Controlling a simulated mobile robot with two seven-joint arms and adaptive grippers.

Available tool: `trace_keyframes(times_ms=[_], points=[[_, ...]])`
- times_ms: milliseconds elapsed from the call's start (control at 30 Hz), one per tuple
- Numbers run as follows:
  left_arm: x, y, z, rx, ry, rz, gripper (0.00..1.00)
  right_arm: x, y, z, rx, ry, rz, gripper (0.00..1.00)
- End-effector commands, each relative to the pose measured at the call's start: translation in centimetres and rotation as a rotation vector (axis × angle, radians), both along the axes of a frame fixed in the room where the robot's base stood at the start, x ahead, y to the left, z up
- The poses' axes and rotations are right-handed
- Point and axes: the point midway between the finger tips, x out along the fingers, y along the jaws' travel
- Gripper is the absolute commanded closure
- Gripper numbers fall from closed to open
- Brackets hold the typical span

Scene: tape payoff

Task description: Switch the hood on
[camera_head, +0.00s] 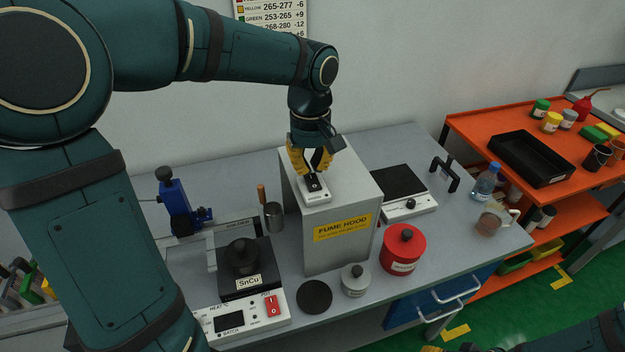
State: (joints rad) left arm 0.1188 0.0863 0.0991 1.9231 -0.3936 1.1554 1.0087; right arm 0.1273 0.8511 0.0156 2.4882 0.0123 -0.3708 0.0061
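The fume hood is a grey box (325,247) with a yellow FUME HOOD label (342,227), standing on the bench. On its top is a white switch plate (315,198) with a dark rocker switch (314,184). My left gripper (312,170), with yellow fingers, points down right over this switch. Its tips are at or just above the rocker; I cannot tell whether they touch, how far apart they are, or which way the rocker is set. Of my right arm, only a dark part shows at the bottom right edge; its fingertips are not clearly seen.
A small grey pot (355,281) and black disc (314,297) lie in front. The SnCu solder pot unit (240,315) with a red switch is left. An orange cart (480,128) stands right.

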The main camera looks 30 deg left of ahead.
Motion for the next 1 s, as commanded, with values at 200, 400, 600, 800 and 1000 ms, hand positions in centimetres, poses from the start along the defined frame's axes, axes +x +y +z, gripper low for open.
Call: trace_keyframes(times_ms=[200, 400, 600, 800, 1000], points=[[0.0, 0.0, -0.4, 0.000, 0.000, 0.000, 1.00, 0.0, 0.0, -0.3, 0.000, 0.000, 0.000, 0.53], [0.0, 0.0, -0.6, 0.000, 0.000, 0.000, 1.00, 0.0, 0.0, -0.4, 0.000, 0.000, 0.000, 0.53], [0.0, 0.0, -0.9, 0.001, 0.001, 0.000, 1.00, 0.0, 0.0, -0.6, 0.000, 0.000, 0.000, 0.53], [0.0, 0.0, -1.2, 0.000, 0.000, 0.000, 1.00, 0.0, 0.0, -0.8, 0.000, 0.000, 0.000, 0.53], [0.0, 0.0, -1.4, 0.000, 0.000, 0.000, 1.00, 0.0, 0.0, -1.0, 0.000, 0.000, 0.000, 0.53]])
